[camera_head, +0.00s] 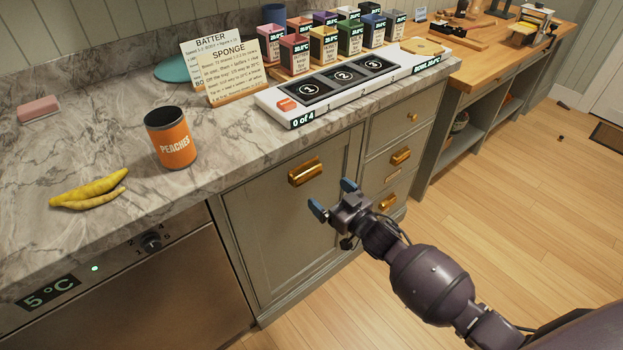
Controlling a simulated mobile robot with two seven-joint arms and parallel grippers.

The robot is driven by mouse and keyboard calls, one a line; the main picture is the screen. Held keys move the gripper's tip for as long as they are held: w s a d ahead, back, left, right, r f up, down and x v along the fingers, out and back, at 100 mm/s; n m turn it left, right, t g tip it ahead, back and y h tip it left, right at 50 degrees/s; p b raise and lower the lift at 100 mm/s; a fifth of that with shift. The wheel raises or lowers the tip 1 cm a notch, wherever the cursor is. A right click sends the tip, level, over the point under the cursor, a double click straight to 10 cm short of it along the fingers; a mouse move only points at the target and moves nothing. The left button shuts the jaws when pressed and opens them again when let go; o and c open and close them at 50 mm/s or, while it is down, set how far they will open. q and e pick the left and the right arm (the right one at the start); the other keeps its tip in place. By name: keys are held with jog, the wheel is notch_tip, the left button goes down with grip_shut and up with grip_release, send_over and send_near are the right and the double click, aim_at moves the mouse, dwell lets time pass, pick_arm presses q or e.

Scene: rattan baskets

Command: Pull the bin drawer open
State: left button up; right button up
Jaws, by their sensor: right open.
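The large grey-green front (282,225) below the counter, which I take to be the bin drawer, looks flush with the cabinet. A brass pull handle (305,171) sits near its top. My right gripper (333,197) is open and empty. Its two blue-tipped fingers are spread and point towards the front, a little below and right of the handle in the picture. They appear apart from the handle; the exact distance to the front cannot be told. My left gripper is not in view.
The marble counter (120,235) overhangs the front. Smaller drawers with brass pulls (401,156) stand to the right. A steel appliance (160,290) is left.

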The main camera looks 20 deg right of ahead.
aim_at(309, 177)
jog(key=b+x, duration=0.1)
jog(key=x, duration=0.5)
jog(key=shift+w+f, duration=0.1)
jog(key=shift+f, duration=0.05)
jog(key=shift+w+a, duration=0.2)
jog(key=shift+w, duration=0.3)
jog(key=shift+c, duration=0.2)
